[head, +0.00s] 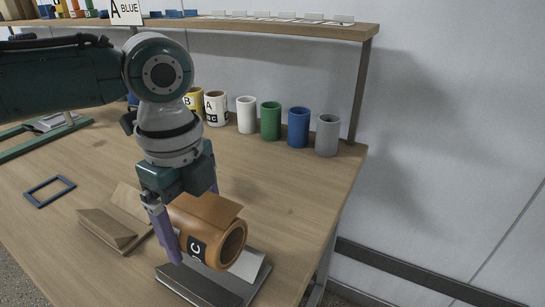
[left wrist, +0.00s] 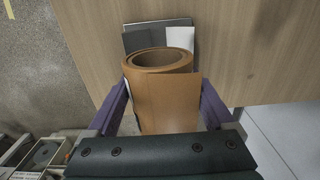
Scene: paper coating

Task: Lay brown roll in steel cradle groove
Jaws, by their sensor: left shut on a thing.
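The brown roll (head: 205,222) has a hollow core and a black and white label with a C. My left gripper (head: 192,228) is shut on the roll, with its purple fingers on either side of it. The roll lies with its axis about level, just over the steel cradle (head: 200,286). I cannot tell whether it touches the groove. In the left wrist view the roll (left wrist: 165,97) sits between the fingers, and part of the grey cradle (left wrist: 140,42) shows beyond it. My right gripper is not in view.
A wooden cradle (head: 108,232) stands left of the roll. A blue frame (head: 50,191) lies farther left. A row of upright rolls, including green (head: 270,121) and grey (head: 327,136), stands at the back under a shelf (head: 280,28). The right middle of the table is clear.

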